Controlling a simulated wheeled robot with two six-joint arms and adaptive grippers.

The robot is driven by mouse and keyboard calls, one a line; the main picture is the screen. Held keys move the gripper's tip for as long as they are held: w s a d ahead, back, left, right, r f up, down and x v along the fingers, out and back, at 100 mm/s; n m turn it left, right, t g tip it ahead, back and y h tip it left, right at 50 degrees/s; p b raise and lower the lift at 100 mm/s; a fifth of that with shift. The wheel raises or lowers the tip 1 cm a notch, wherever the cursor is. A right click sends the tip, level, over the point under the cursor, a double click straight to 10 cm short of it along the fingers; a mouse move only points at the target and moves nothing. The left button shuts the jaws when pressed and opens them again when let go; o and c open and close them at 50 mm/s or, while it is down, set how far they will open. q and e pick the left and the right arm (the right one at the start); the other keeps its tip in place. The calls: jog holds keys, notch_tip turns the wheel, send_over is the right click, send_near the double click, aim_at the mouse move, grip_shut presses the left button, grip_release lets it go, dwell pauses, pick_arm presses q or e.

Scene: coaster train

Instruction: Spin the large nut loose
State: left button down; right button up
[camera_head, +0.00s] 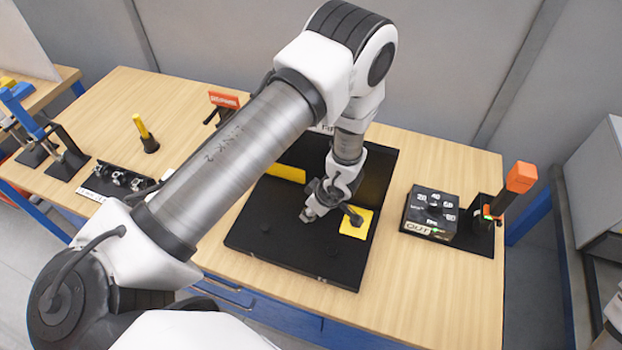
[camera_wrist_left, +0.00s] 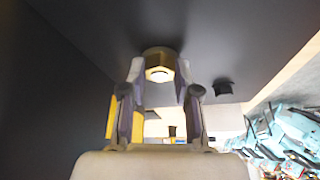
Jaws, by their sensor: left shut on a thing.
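The large nut (camera_wrist_left: 158,64) is brass-coloured and sits against a dark surface in the left wrist view. My left gripper (camera_wrist_left: 160,78) has one finger on each side of it and is shut on it. In the head view my left gripper (camera_head: 310,213) is low over the black board (camera_head: 285,247); the nut cannot be made out there.
A yellow square (camera_head: 355,223) lies on the board beside my left gripper. A black dial box (camera_head: 431,211) and an orange-topped handle (camera_head: 520,177) stand at right. A yellow-handled tool (camera_head: 141,127) and a black rack (camera_head: 118,180) are at left. The table's front right is bare.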

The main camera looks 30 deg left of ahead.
pick_arm(q)
jog(key=n+g, duration=0.1)
jog(key=n, duration=0.1)
jog(key=shift+w+f+n, duration=0.1)
jog(key=shift+n, duration=0.3)
jog(key=shift+n+g+h, duration=0.3)
jog(key=shift+n+g, duration=0.6)
jog(key=shift+n, duration=1.3)
jog(key=c, duration=0.8)
grip_release()
jog(key=shift+a, duration=0.1)
jog(key=shift+c, duration=0.2)
jog(key=shift+w, duration=0.1)
